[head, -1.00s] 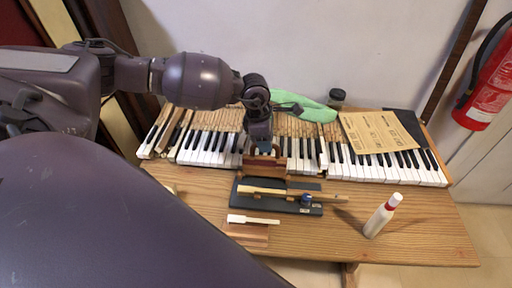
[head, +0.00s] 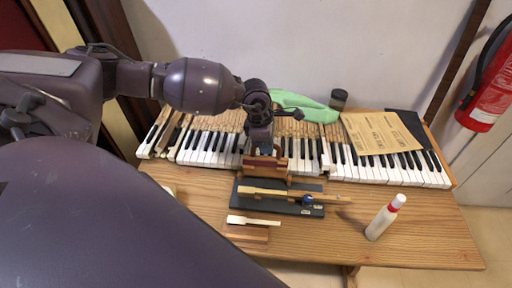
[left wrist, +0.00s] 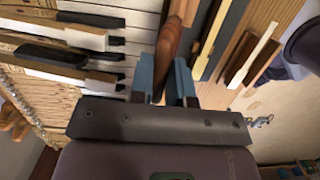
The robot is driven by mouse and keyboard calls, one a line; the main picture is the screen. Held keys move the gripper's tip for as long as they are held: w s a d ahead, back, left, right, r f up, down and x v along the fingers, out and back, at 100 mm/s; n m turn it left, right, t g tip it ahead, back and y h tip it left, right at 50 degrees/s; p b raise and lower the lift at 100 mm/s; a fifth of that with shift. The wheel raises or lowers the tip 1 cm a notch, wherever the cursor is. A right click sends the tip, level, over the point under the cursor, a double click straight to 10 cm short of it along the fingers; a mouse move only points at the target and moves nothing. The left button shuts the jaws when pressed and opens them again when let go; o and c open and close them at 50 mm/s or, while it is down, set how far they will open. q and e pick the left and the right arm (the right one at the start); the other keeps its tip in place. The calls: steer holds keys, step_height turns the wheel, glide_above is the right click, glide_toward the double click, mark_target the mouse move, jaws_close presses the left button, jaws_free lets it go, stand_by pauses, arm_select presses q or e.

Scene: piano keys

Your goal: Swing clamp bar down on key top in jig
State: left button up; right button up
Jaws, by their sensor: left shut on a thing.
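My left gripper (head: 262,150) is shut on a reddish-brown wooden piece (head: 264,164). In the left wrist view, the blue-padded fingertips (left wrist: 168,80) close on both sides of this wood (left wrist: 172,38). The piece is at the back edge of the dark jig base (head: 248,202); I cannot tell whether it is the clamp bar itself or touches the base. A light wooden stick (head: 275,193) lies across the jig, with a blue knob (head: 307,200) near its right end. A white key top (head: 252,220) lies on a small brown block (head: 246,234) in front. My right gripper is out of view.
The piano keyboard (head: 380,172) runs along the back of the wooden table (head: 420,230). A white glue bottle (head: 384,218) stands right of the jig. A green cloth (head: 303,106), a dark jar (head: 338,99) and brown paper (head: 380,132) lie behind. The table's right front is clear.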

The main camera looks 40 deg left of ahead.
arm_select(q)
steer(key=shift+s+d+r+p, duration=0.15)
steer(key=shift+s+d+p, duration=0.15)
steer(key=shift+s, duration=0.15)
steer(key=shift+s+d+r+p, duration=0.15)
steer(key=shift+s+d+p, duration=0.1)
steer(key=shift+s, duration=0.3)
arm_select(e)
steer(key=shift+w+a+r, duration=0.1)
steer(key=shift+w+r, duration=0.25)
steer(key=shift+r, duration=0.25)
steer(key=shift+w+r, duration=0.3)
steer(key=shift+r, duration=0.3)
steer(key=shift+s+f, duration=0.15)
arm_select(q)
steer(key=shift+s+d, duration=0.2)
steer(key=shift+s, duration=0.05)
steer(key=shift+s+d+p, duration=0.35)
steer(key=shift+s+p, duration=0.1)
steer(key=shift+s, duration=0.2)
steer(key=shift+s+d, duration=0.1)
steer(key=shift+s, duration=0.05)
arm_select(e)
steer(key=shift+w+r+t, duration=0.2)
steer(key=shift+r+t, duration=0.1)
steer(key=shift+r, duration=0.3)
arm_select(q)
steer(key=shift+s+d, duration=0.1)
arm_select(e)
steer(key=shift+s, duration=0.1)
